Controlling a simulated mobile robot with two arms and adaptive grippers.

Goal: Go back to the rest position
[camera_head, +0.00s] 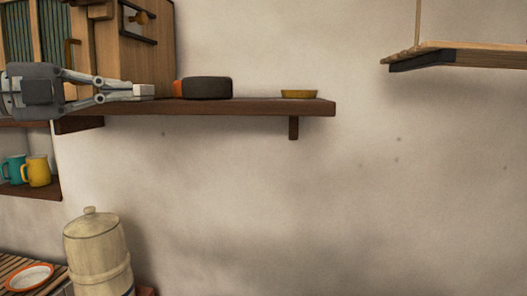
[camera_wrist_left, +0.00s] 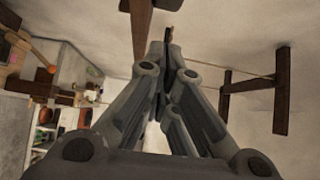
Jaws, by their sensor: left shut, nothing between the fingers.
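My left gripper (camera_head: 148,90) comes in from the left in the head view. It is shut and empty, with its fingers pointing right in front of the dark wooden wall shelf (camera_head: 230,107). In the left wrist view the shut fingers (camera_wrist_left: 168,40) point up the picture. My right gripper is not in view.
A wooden cabinet (camera_head: 150,60) is behind my gripper. Mugs (camera_head: 38,171) and a cream container (camera_head: 96,250) are below. A hanging shelf (camera_head: 460,55) is at upper right. The wall between is bare.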

